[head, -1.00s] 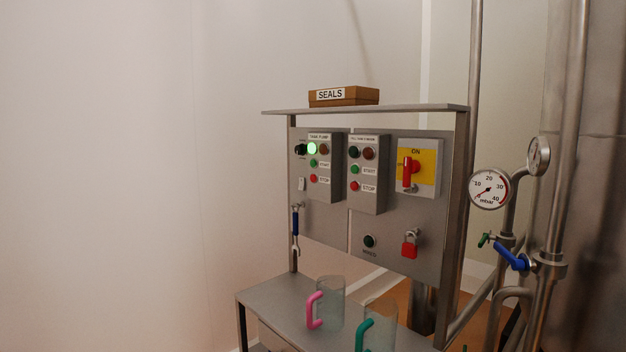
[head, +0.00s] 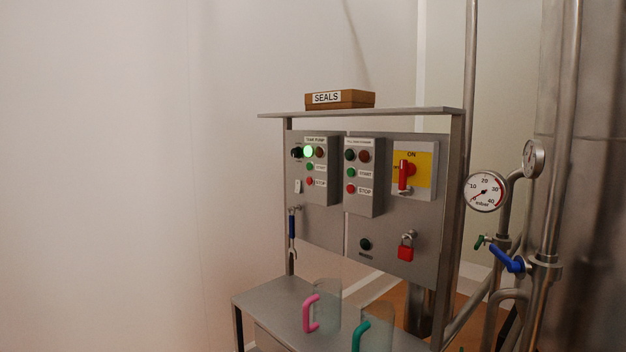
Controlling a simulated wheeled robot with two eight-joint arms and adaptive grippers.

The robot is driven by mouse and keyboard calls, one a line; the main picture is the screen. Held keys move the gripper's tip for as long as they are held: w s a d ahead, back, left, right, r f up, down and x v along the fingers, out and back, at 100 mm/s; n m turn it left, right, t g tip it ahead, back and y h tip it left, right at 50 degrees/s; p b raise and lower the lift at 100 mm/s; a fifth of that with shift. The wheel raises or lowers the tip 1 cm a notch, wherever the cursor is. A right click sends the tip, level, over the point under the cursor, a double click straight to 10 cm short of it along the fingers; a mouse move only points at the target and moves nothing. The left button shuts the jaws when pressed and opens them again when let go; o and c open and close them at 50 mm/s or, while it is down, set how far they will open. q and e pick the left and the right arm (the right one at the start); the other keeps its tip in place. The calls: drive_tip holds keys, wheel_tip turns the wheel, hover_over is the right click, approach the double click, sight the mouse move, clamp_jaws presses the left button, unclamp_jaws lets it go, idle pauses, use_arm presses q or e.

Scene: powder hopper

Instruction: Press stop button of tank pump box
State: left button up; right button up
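The tank pump box (head: 322,188) is the left one of two grey boxes on the upright metal panel. Its green lamp (head: 308,151) is lit, with a dark red lamp (head: 320,152) beside it. Below them are a green start button (head: 310,167) and, lowest, a red stop button (head: 309,181) with a label to its right. Nothing covers the stop button. Neither of my grippers shows in the head view.
A second box (head: 364,200) with its own buttons sits just right. Further right are a red rotary switch (head: 404,175) and a red padlock (head: 405,250). Pink-handled (head: 310,314) and teal-handled (head: 361,334) jugs stand below. Open space lies left of the panel.

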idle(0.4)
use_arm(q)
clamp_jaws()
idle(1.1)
